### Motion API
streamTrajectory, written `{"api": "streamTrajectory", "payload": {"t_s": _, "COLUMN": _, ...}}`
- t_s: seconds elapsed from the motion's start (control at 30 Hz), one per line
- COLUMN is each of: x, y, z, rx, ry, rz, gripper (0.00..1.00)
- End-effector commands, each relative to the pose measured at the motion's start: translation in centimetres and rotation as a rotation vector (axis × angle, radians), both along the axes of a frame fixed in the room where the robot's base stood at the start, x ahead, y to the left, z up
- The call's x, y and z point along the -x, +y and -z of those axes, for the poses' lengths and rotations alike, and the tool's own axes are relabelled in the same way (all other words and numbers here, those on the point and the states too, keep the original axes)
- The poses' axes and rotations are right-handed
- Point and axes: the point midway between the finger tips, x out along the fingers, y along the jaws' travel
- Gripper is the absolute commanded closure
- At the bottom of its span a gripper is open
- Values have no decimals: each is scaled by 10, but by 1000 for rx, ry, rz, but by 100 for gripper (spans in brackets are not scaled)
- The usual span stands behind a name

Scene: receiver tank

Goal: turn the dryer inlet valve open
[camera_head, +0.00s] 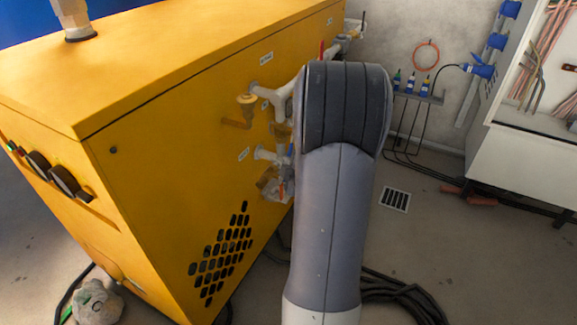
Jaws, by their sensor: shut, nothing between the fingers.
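A yellow machine cabinet (150,150) fills the left, with pipes and several valves on its right side. A brass valve with a yellow lever (236,123) sits by the upper white pipe (268,91). A red lever (321,50) stands upright farther back. A blue handle (291,150) and an orange handle (282,190) show lower down, partly behind my arm. Small white labels (266,58) are too small to read, so I cannot tell which valve is the dryer inlet. My arm blocks the view in the middle, and my gripper is not visible.
A black hose (405,296) lies coiled on the floor right of my arm. A floor drain (395,200) is beyond it. An open white cabinet (528,150) with blue plugs stands at the right. The floor at the lower right is clear.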

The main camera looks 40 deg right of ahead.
Motion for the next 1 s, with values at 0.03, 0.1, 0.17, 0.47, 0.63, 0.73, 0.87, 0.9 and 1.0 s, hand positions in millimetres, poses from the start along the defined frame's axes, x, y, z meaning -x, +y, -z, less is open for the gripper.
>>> {"api": "streamTrajectory", "payload": {"t_s": 0.03, "x": 0, "y": 0, "z": 3, "rx": 5, "ry": -1, "rz": 0, "gripper": 100}}
{"api": "streamTrajectory", "payload": {"t_s": 0.1, "x": 0, "y": -1, "z": 3, "rx": 11, "ry": -4, "rz": 0, "gripper": 100}}
{"api": "streamTrajectory", "payload": {"t_s": 0.17, "x": 0, "y": -1, "z": 4, "rx": 18, "ry": -7, "rz": 0, "gripper": 100}}
{"api": "streamTrajectory", "payload": {"t_s": 0.47, "x": -2, "y": -5, "z": 13, "rx": 85, "ry": -36, "rz": 0, "gripper": 100}}
{"api": "streamTrajectory", "payload": {"t_s": 0.63, "x": -4, "y": -9, "z": 19, "rx": 154, "ry": -65, "rz": 0, "gripper": 100}}
{"api": "streamTrajectory", "payload": {"t_s": 0.73, "x": -5, "y": -11, "z": 20, "rx": 196, "ry": -82, "rz": 1, "gripper": 100}}
{"api": "streamTrajectory", "payload": {"t_s": 0.87, "x": -6, "y": -14, "z": 20, "rx": 205, "ry": -85, "rz": 0, "gripper": 100}}
{"api": "streamTrajectory", "payload": {"t_s": 0.9, "x": -7, "y": -16, "z": 21, "rx": 204, "ry": -85, "rz": 0, "gripper": 100}}
{"api": "streamTrajectory", "payload": {"t_s": 1.0, "x": -8, "y": -18, "z": 22, "rx": 203, "ry": -83, "rz": 0, "gripper": 100}}
